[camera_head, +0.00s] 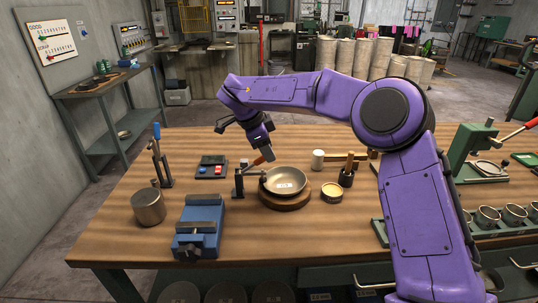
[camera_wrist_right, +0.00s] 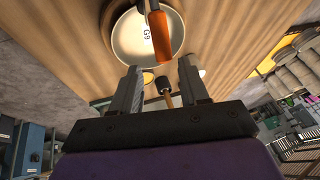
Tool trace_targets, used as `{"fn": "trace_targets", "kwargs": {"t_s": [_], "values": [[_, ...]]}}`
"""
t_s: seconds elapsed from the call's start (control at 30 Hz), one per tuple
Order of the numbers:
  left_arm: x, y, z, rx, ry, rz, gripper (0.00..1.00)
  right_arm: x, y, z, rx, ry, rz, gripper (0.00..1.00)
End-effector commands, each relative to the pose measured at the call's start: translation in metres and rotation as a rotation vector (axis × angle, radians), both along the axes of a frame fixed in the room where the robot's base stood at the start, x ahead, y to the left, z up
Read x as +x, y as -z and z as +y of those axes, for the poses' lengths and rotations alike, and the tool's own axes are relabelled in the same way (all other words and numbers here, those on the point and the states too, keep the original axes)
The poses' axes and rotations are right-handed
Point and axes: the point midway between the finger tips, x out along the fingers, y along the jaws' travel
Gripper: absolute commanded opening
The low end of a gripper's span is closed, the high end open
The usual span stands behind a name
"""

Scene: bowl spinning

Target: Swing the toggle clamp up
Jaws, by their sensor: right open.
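The toggle clamp (camera_head: 239,184) stands on the bench at the left side of a shallow metal bowl (camera_head: 286,178). Its red-orange handle (camera_head: 259,160) slants up to the right, and its arm lies low by the bowl's rim. The bowl sits on a round wooden base (camera_head: 286,202). My right gripper (camera_head: 267,154) is just above the handle. In the right wrist view the right gripper (camera_wrist_right: 158,68) is open, with the orange handle (camera_wrist_right: 159,36) ahead of the gap between the fingertips. I cannot tell whether they touch. My left gripper is not in view.
A blue vise (camera_head: 199,228), a metal cylinder (camera_head: 148,206) and a blue-handled lever (camera_head: 159,158) stand left of the bowl. A control box (camera_head: 211,168) lies behind. A tool pot (camera_head: 346,177) and a small round dish (camera_head: 331,191) are right of it. The front middle bench is clear.

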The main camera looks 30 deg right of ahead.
Motion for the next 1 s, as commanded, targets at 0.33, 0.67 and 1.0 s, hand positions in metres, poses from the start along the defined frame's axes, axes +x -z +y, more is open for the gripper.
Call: {"fn": "trace_targets", "kwargs": {"t_s": [0.33,0.67,1.0], "values": [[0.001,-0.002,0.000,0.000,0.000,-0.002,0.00,0.003,0.032,-0.013,-0.001,-0.003,0.000,0.45],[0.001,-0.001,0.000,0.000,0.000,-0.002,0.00,0.003,0.032,-0.013,0.000,-0.003,0.001,0.00],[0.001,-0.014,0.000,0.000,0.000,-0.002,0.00,-0.004,0.026,-0.022,-0.026,0.016,0.020,0.00]]}}
